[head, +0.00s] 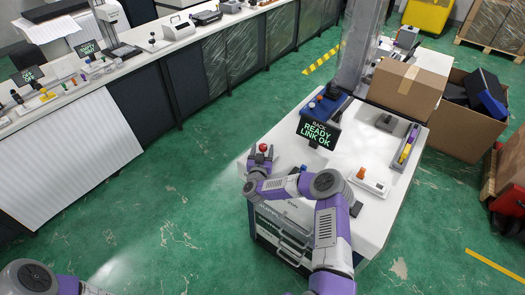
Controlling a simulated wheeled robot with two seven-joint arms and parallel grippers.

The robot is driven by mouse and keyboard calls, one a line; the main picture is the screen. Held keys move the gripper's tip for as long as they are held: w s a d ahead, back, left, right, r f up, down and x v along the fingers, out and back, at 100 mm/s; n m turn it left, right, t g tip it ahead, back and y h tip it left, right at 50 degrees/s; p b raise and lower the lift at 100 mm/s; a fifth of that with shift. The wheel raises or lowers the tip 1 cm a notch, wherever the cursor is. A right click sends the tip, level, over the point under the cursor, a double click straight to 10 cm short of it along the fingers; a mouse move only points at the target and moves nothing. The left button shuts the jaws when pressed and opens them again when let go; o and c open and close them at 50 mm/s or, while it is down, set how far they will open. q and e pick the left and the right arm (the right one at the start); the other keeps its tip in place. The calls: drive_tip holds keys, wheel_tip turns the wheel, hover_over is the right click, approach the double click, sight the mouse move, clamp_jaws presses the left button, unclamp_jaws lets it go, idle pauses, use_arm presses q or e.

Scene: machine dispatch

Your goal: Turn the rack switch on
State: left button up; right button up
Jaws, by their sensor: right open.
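A small red ball-shaped knob (263,147) shows at the left edge of the white workbench (352,215). My right gripper (261,156) is open at this knob, with its fingers around or just beside it; I cannot tell whether they touch. The knob's base is hidden by the gripper. Which control is the rack switch is not labelled legibly. My left gripper is out of view; only part of my left arm shows at the bottom left.
On the bench are a white block with an orange knob (361,174), a grey tray with coloured parts (406,146) and a blue device (322,104). Cardboard boxes (408,86) stand at the back right. A long counter (120,68) runs along the left; green floor between is clear.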

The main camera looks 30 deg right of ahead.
drive_tip(key=c, duration=1)
drive_tip(key=shift+c, duration=0.2)
drive_tip(key=shift+a+m+g+h, duration=0.1)
drive_tip(key=shift+m+g+h, duration=0.2)
drive_tip(key=shift+h, duration=0.1)
drive_tip(key=shift+w+a+m+g+h+b, duration=0.1)
drive_tip(key=shift+m+g+h+b, duration=0.1)
drive_tip(key=shift+m+g+h, duration=0.25)
drive_tip(key=shift+w+a+m+g+h+b, duration=0.1)
drive_tip(key=shift+m+g+h+b, duration=0.1)
drive_tip(key=shift+m+g+h, duration=0.2)
drive_tip(key=shift+w+m+g+h+b, duration=0.1)
drive_tip(key=shift+m+g+h+b, duration=0.8)
drive_tip(key=shift+g, duration=0.4)
drive_tip(key=shift+m+g+h+b, duration=0.65)
drive_tip(key=shift+m+g, duration=0.3)
drive_tip(key=shift+g, duration=0.3)
